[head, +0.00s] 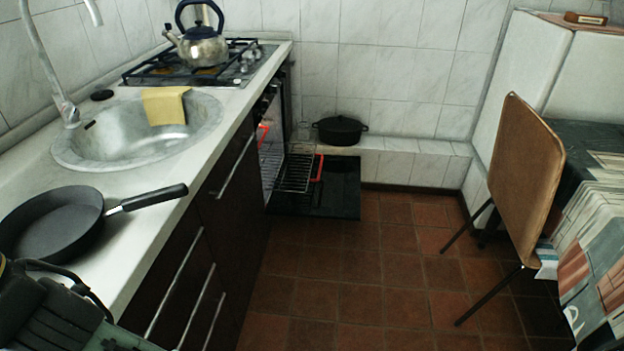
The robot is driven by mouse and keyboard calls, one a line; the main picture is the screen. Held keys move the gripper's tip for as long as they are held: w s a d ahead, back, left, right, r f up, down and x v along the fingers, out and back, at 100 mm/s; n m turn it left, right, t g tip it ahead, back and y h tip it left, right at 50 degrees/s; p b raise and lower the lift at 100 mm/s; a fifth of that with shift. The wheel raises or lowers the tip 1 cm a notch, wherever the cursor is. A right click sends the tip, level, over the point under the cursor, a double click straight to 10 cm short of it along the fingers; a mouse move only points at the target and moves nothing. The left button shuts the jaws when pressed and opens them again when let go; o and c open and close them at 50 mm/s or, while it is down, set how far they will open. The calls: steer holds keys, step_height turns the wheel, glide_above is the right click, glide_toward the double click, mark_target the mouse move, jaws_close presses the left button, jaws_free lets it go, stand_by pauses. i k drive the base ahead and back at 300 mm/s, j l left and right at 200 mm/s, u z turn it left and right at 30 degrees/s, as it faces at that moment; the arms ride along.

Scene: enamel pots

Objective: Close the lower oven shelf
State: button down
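The oven (274,112) is built in under the far end of the counter. Its dark door (338,195) is folded down, low above the floor. A wire shelf (297,173) sticks out of the oven over the open door. A red strip (318,168) runs along the shelf's outer side. Another red part shows at the oven's opening. The oven's inside is mostly hidden by the cabinet front and the steep view. A dark part of my arm shows at the bottom left corner, far from the oven. My gripper's fingertips are not in view.
A black frying pan (55,222) lies on the counter (130,180), handle over its front edge. A kettle (203,42) stands on the hob. A black pot (340,130) sits on the tiled ledge. A folding chair (527,180) stands right. Tiled floor (370,290) between is clear.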

mark_target(322, 156)
steer(key=i+l+u, duration=0.15)
steer(key=i+l, duration=0.25)
steer(key=i, duration=0.3)
steer(key=i+l+u, duration=0.1)
steer(key=i+l, duration=0.4)
steer(key=i, duration=0.15)
steer(key=i+l+u, duration=0.15)
steer(key=i+l, duration=0.4)
steer(key=i, duration=0.15)
